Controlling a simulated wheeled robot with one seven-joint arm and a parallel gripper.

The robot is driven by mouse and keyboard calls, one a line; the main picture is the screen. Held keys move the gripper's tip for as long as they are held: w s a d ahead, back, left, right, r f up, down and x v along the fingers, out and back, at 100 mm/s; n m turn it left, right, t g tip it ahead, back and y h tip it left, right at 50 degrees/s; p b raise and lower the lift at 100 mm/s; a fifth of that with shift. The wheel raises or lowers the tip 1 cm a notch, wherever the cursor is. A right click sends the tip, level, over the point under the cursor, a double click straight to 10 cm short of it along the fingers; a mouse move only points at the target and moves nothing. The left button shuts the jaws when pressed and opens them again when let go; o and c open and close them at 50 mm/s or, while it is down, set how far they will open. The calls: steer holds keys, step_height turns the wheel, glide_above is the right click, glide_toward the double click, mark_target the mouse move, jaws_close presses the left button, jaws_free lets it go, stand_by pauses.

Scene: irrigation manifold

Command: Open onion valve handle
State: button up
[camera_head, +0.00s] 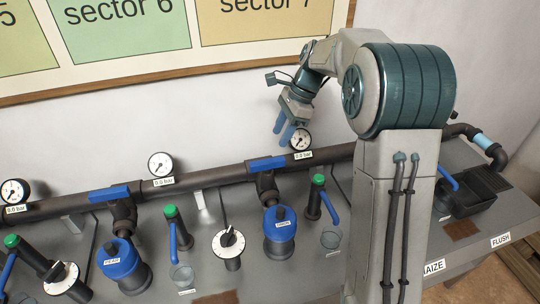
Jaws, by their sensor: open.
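My gripper (283,130) has blue fingertips that point down. It is open and empty, in front of the wall near a round gauge, above the pipe. Several valves with blue lever handles and green caps stand along the manifold. One blue handle (328,208) is below and right of my gripper, another blue handle (173,240) is further left, and part of one shows at the left edge. A blue lever (448,180) shows right of my arm. I cannot read an onion label, so I cannot tell which handle is the onion valve's.
A dark pipe (219,175) runs along the bench with gauges (161,165) above it. Blue-topped filters (280,223) and white dials (228,241) stand between the valves. My arm hides part of the bench. MAIZE (434,267) and FLUSH (500,240) labels are at right.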

mark_target(268, 161)
steer(key=x, duration=0.9)
steer(key=shift+a+f+p, duration=0.1)
steer(key=shift+f+p, duration=0.25)
steer(key=shift+f, duration=0.05)
steer(key=shift+c, duration=0.3)
jaws_close()
